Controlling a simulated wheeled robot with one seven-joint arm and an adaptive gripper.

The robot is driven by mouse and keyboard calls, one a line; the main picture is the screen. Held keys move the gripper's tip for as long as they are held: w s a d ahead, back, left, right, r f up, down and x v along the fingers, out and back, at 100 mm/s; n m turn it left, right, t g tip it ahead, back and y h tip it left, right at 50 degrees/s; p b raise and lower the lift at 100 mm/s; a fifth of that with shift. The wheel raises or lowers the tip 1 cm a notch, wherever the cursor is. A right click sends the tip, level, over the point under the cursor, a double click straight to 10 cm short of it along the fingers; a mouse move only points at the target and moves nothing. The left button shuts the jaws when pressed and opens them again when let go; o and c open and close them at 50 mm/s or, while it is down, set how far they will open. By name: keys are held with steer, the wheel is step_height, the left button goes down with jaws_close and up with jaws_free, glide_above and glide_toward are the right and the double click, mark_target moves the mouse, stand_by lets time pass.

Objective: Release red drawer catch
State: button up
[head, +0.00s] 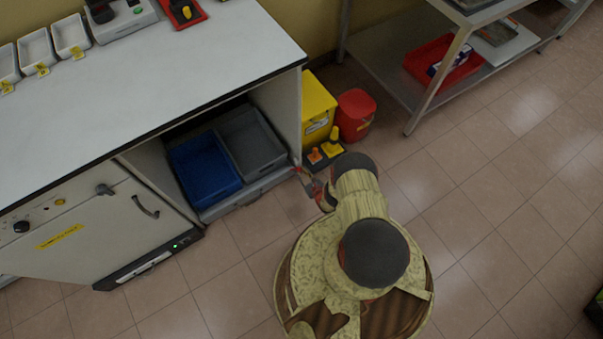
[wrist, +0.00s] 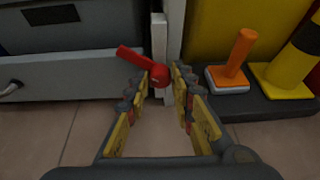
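The red drawer catch (wrist: 158,70) sits on the pale post at the right end of the grey drawer front (wrist: 75,75) in the wrist view. Its red lever slants up and to the left. My gripper (wrist: 163,72) is open, with its fingertips around the round end of the catch; the left tip overlaps it, and I cannot tell if they touch. There is a gap at the right tip. In the head view my gripper (head: 312,184) is at the right front corner of the open cabinet bay, where the drawer (head: 245,197) holds blue and grey bins.
To the right, an orange post (wrist: 238,55) and a yellow-black post (wrist: 295,60) stand on a dark base close by. A yellow bin (head: 318,108) and a red bin (head: 355,114) stand behind. The floor in front of the cabinet is clear.

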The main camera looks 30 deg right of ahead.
jaws_close()
steer(key=shift+d+m+y, duration=0.2)
steer(key=shift+m+y, duration=0.3)
steer(key=shift+m, duration=0.1)
steer(key=shift+m+y, duration=0.7)
steer(key=shift+m, duration=0.2)
steer(key=o, duration=0.5)
jaws_free()
